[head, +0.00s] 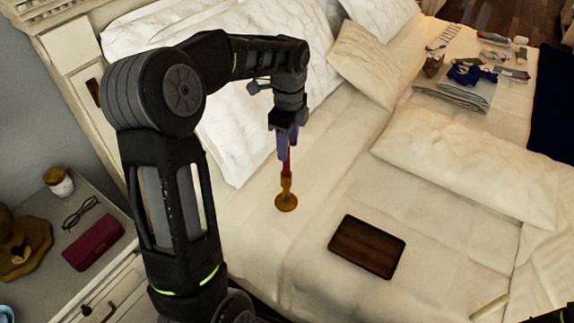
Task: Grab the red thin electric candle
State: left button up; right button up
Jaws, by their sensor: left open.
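The thin red electric candle (286,167) stands upright in a gold-brown candlestick holder (286,202) on the bed, left of the brown tray. My left gripper (287,148) is directly above it, pointing down. Its purple fingers are open, around or just in front of the candle's upper end; I cannot tell which. The candle's top is hidden by the fingers. My right gripper is not in view; only a dark piece shows at the bottom right corner.
A dark brown tray (367,246) lies on the bed to the right. White pillows (465,165) lie behind and to the right. Folded clothes (470,75) are at the far right. A nightstand (90,270) at left holds glasses (80,211), a red case (93,243) and a jar (58,181).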

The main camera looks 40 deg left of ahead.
aim_at(286, 165)
pick_arm(q)
jog(key=shift+s+f+p, duration=0.15)
jog(key=shift+f+p, duration=0.4)
jog(key=shift+f, duration=2.05)
grip_shut()
